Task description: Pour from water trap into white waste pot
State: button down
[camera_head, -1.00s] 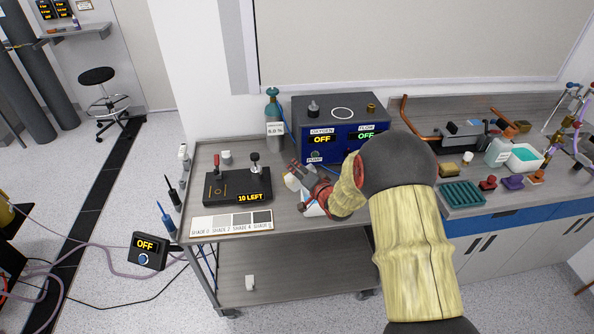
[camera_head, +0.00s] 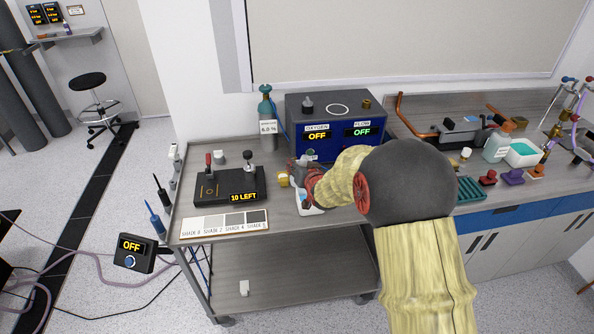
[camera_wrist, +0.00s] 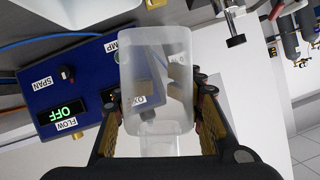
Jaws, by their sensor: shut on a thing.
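My gripper (camera_wrist: 157,97) is shut on a translucent, frosted cup, which I take to be the water trap (camera_wrist: 154,55). The wrist view is rolled: the blue analyser's labels read upside down behind the cup. I cannot tell whether there is liquid in the cup. In the head view my gripper (camera_head: 304,180) is over the right part of the trolley top, in front of the analyser, and mostly hides the cup. A white pot-like thing (camera_head: 305,207), perhaps the waste pot, shows partly below it, with some blue on it.
The blue analyser (camera_head: 297,146) stands close behind my gripper. A black smoke tester (camera_head: 218,189), a shade card (camera_head: 218,224) and a small yellow thing (camera_head: 283,180) are to the left. A gas cylinder (camera_head: 266,121) stands at the back. A bench (camera_head: 478,216) with several parts is right.

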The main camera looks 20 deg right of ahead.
jog(key=shift+s+d+f+n+h+b, duration=0.1)
jog(key=shift+d+n+h+b, duration=0.4)
jog(key=shift+b, duration=0.75)
jog(key=shift+a, duration=0.1)
jog(key=shift+s+d+f+n+b, duration=0.15)
jog(key=shift+d+n+b, duration=0.2)
jog(key=shift+n+b, duration=0.4)
